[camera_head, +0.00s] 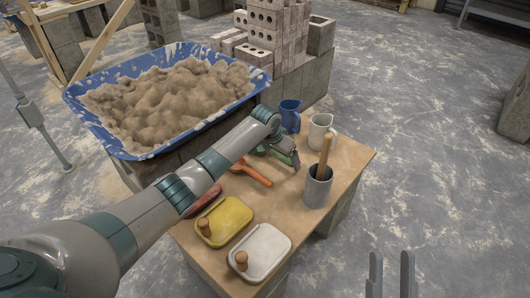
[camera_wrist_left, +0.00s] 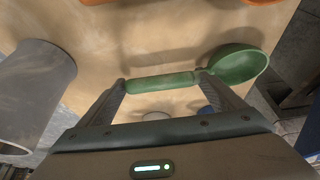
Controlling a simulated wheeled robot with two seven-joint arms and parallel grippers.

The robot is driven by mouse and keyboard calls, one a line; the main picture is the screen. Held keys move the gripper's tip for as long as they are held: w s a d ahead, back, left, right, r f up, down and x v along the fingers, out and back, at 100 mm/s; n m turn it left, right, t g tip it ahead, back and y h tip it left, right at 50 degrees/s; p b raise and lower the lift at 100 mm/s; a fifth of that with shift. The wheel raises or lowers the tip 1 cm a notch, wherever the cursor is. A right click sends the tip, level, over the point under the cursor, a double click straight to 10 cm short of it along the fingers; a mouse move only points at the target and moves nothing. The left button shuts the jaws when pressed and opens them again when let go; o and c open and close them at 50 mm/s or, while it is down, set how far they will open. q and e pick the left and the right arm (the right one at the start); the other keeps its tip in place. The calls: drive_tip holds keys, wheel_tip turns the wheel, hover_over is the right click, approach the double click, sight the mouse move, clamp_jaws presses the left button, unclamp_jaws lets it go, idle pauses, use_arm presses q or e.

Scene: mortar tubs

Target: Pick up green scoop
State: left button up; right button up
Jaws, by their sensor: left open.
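The green scoop (camera_head: 262,150) lies on the wooden table top, partly hidden by my left arm in the head view. In the left wrist view its round bowl (camera_wrist_left: 238,63) is at the right and its handle (camera_wrist_left: 160,83) runs left from it. My left gripper (camera_head: 294,161) is open over the scoop; in the wrist view its fingertips (camera_wrist_left: 162,86) show near the two ends of the handle. I cannot tell whether they touch it. My right gripper (camera_head: 391,276) shows two upright fingers with a gap between, empty, over the floor.
A grey pot (camera_head: 317,190) with a wooden handle stands right of the left gripper. A blue jug (camera_head: 290,115) and a white jug (camera_head: 320,133) stand behind. An orange-handled tool (camera_head: 254,174), yellow float (camera_head: 225,221) and white float (camera_head: 263,252) lie nearer. A blue tub (camera_head: 133,152) holds mortar.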

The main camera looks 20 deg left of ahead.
use_arm(q)
drive_tip(key=c, duration=1.4)
